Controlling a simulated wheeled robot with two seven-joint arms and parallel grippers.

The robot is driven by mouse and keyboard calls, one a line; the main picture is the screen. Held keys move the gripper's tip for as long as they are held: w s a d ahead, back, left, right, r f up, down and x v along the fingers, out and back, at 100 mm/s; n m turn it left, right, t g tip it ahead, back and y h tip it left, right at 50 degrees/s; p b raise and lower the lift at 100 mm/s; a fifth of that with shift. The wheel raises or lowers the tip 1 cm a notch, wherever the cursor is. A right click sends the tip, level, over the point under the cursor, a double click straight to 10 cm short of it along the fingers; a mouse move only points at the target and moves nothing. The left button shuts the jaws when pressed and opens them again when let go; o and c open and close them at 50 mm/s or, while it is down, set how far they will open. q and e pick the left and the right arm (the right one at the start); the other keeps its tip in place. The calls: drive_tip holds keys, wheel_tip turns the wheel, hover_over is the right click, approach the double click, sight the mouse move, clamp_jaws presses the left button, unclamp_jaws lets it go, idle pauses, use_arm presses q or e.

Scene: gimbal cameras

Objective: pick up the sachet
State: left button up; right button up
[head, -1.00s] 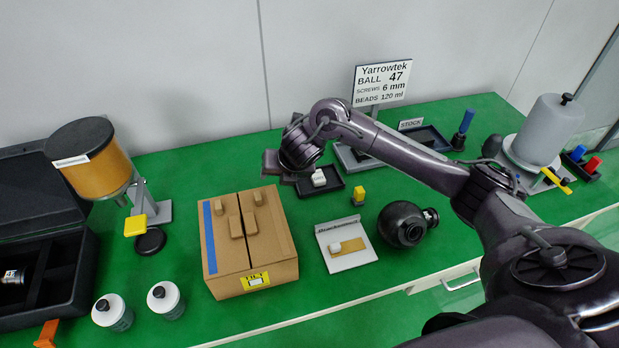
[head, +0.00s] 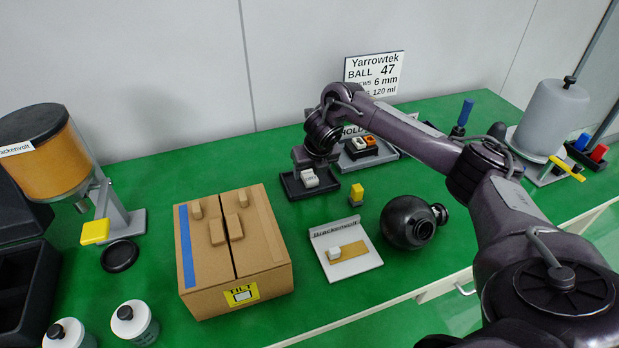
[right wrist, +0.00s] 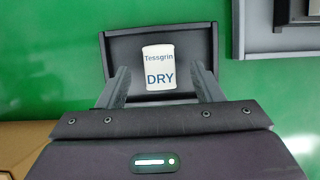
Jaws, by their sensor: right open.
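The sachet (right wrist: 159,67) is a small white packet printed "Tessgrin DRY". It lies in a shallow dark tray (right wrist: 117,48), and in the head view the sachet (head: 309,178) sits in the tray (head: 327,189) behind the cardboard box. My right gripper (right wrist: 160,88) is open, with a finger on each side of the tray's near part and the sachet between and just beyond them. It points down at the tray. In the head view my right gripper (head: 312,160) hangs over the tray. I cannot tell its exact height. My left gripper is not in view.
A cardboard box (head: 262,232) stands in front of the tray. A grey tray (head: 352,165) holding small items is close behind. Green table is clear left of the tray.

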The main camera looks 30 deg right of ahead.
drive_tip(key=shift+x, duration=1.15)
drive_tip(key=c, duration=1.1)
drive_tip(key=shift+o, duration=0.2)
drive_tip(key=shift+r, duration=0.2)
